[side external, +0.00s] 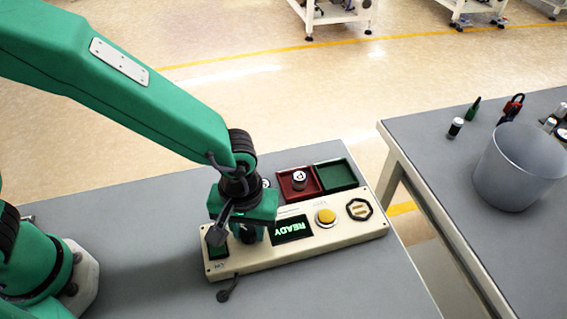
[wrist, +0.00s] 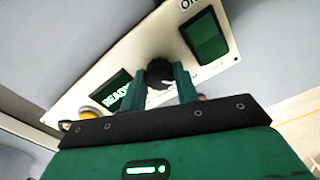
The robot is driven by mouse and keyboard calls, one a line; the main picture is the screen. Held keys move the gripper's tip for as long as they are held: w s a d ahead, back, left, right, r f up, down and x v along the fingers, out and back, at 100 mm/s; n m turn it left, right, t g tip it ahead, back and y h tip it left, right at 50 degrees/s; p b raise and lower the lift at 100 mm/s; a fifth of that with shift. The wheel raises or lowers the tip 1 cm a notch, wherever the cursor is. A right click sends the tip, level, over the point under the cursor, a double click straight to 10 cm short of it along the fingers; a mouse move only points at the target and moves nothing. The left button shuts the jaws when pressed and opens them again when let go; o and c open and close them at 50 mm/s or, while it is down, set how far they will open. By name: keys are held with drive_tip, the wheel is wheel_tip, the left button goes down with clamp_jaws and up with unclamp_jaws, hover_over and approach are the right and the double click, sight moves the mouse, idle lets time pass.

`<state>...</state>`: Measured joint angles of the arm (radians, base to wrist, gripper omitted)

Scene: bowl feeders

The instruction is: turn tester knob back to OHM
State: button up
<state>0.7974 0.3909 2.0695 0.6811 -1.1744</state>
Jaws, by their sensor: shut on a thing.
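The tester (side external: 345,232) is a long cream box on the grey bench, lying under my gripper. Its black knob (wrist: 160,73) sits between my two green fingers in the wrist view. My gripper (wrist: 166,88) is shut on the knob; in the side external view my gripper (side external: 248,232) comes down over the tester's left part. The knob is mostly hidden there, and its pointer setting cannot be read. A lit display (side external: 292,229) on the tester reads READY. A dark green screen (wrist: 205,36) lies on the other side of the knob.
A yellow button (side external: 325,216) and an octagonal socket (side external: 359,209) are on the tester's right part. Behind it stand a red tray (side external: 313,187) holding a small cylinder and a green tray (side external: 336,175). A grey bin (side external: 517,167) stands on the right bench.

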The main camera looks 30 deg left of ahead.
sight(248, 229)
drive_tip(key=shift+r, duration=0.1)
drive_tip(key=o, duration=1)
drive_tip(key=shift+r, duration=3.85)
